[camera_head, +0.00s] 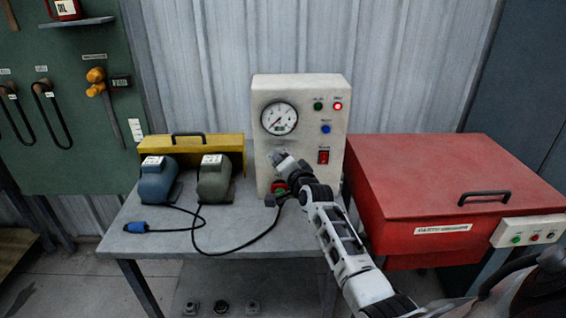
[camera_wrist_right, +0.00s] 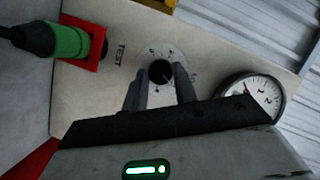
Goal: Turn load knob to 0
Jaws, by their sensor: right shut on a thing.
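The load knob (camera_wrist_right: 157,72) is a small black knob on a round scale plate, on the cream face of the test panel (camera_head: 329,110). My right gripper (camera_head: 283,163) reaches the lower middle of the panel and hides the knob in the head view. In the right wrist view my right gripper (camera_wrist_right: 160,82) has a finger on each side of the knob and is shut on it. The scale figures are too small to read surely. My left gripper is not in view.
A gauge (camera_head: 280,118) sits above the knob. A red switch (camera_head: 323,157) is to its right. A green plug (camera_wrist_right: 68,41) sits in a red socket beside the knob. Two motors (camera_head: 158,183) (camera_head: 214,180) stand left on the bench. A red cabinet (camera_head: 440,185) stands right.

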